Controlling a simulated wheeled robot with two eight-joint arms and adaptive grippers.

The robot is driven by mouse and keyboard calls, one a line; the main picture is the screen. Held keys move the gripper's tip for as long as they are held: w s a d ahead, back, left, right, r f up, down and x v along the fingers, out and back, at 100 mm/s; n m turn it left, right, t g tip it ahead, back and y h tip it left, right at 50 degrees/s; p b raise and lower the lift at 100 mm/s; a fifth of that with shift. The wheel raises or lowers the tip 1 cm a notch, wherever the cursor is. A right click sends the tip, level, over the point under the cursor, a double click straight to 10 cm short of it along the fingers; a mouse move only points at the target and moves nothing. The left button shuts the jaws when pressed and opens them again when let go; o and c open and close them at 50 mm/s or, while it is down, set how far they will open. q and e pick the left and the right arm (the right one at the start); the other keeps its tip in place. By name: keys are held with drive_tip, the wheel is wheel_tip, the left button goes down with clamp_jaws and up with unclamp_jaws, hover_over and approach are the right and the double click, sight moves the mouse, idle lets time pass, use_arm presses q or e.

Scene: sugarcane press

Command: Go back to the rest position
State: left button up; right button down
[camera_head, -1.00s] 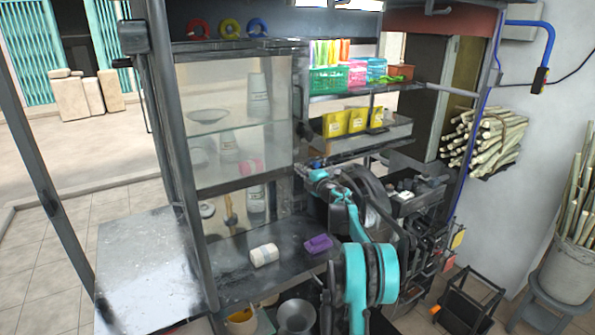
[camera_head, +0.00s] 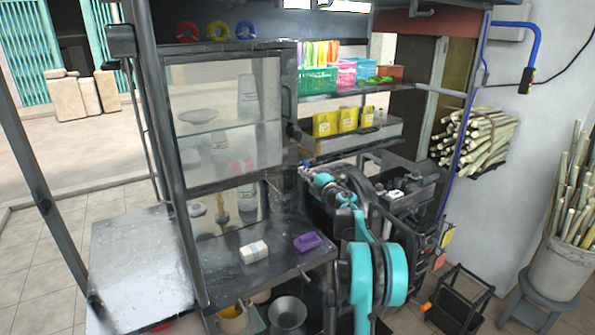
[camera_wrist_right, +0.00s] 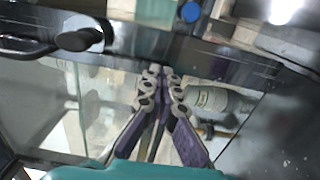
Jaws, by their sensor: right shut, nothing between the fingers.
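My right gripper (camera_head: 304,170) is in front of the stall's glass cabinet (camera_head: 230,130), near its right front post. In the right wrist view its two dark fingers (camera_wrist_right: 163,74) meet at the tips, shut and empty, with the cabinet glass and a metal rail behind them. The teal and black right arm (camera_head: 392,275) rises from the lower middle and hides part of the dark machinery (camera_head: 410,195) to its right. My left gripper is out of view.
A white block (camera_head: 254,251) and a purple item (camera_head: 307,242) lie on the counter (camera_head: 220,278) left of the arm. Shelves with a green basket (camera_head: 318,80) and yellow packets (camera_head: 348,120) are above. Cane bundles (camera_head: 480,138) hang at right; a black stand (camera_head: 458,300) is on the floor.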

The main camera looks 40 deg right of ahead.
drive_tip(key=s+d+p, duration=0.1)
drive_tip(key=s+d, duration=0.3)
drive_tip(key=s, duration=0.1)
